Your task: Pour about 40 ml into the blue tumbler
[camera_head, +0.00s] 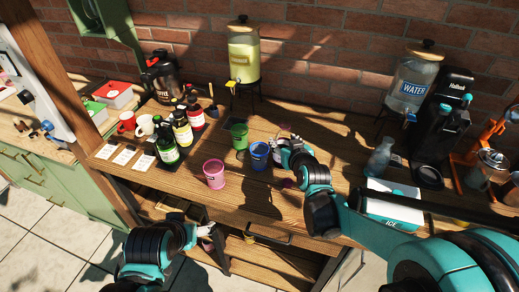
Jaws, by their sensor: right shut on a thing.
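The blue tumbler (260,158) stands upright near the middle of the wooden table. My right gripper (277,151) reaches in from the right and is shut on the blue tumbler at its right side. The fingertips are small here, and the tumbler's inside is too small to show any liquid level. My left gripper (207,232) hangs low in front of the table edge, away from the tumbler; its finger opening is unclear. A glass dispenser of pale yellow liquid (243,56) stands at the back, and a water dispenser (412,82) at the back right.
A green cup (239,136) and a pink cup (214,174) stand left of the blue tumbler. Several bottles (182,130) and mugs (127,121) are further left. A glass carafe (380,158), an ice box (392,204) and a black machine (443,125) stand right.

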